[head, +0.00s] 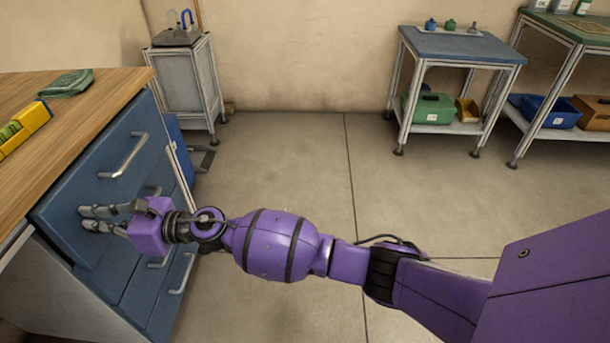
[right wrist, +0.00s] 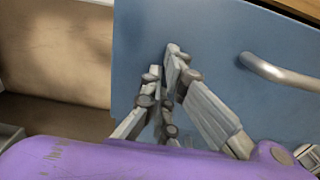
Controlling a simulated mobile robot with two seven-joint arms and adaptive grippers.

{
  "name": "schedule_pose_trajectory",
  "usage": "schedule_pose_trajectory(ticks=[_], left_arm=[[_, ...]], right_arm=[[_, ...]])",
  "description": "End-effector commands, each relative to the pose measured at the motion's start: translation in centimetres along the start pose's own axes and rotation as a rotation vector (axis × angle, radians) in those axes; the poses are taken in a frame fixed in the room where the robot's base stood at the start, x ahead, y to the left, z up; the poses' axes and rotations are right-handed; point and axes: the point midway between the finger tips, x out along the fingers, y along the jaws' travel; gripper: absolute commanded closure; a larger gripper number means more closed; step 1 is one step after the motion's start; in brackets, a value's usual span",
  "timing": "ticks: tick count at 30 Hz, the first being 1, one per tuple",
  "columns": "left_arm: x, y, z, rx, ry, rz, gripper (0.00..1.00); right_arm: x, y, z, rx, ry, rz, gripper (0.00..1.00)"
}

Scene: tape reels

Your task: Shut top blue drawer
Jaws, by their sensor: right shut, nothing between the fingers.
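The top blue drawer (head: 95,190) is at the left of the head view, under the wooden worktop, with a silver bar handle (head: 124,156). Its front seems to stand slightly proud of the drawers below. In the right wrist view the blue front (right wrist: 215,40) fills the upper right, with the handle (right wrist: 280,73) at the right. My right gripper (head: 82,218) is shut and empty, its fingertips at the drawer front, near its lower left part and clear of the handle. The fingertips (right wrist: 168,62) look against or very close to the front. My left gripper is not in view.
The wooden worktop (head: 95,98) holds a yellow box (head: 28,125) and a green item (head: 68,82). Lower blue drawers (head: 160,285) are under the top one. A grey cabinet (head: 184,80) and a blue-topped table (head: 460,45) stand at the back. The middle floor is clear.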

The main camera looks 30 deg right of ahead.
Motion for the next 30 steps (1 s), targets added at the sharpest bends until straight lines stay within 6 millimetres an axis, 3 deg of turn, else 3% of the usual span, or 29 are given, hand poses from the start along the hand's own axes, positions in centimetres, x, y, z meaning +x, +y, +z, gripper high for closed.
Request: schedule_pose_trajectory(ticks=[3,10,30], left_arm=[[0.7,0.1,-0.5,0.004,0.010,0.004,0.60],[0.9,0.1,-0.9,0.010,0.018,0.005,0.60],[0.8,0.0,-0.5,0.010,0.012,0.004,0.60]], right_arm=[[1.9,0.0,0.3,-0.003,-0.004,0.002,1.00],[3.5,-0.1,0.5,-0.003,-0.005,0.002,1.00],[3.2,-0.5,0.6,-0.004,-0.007,0.000,1.00]])
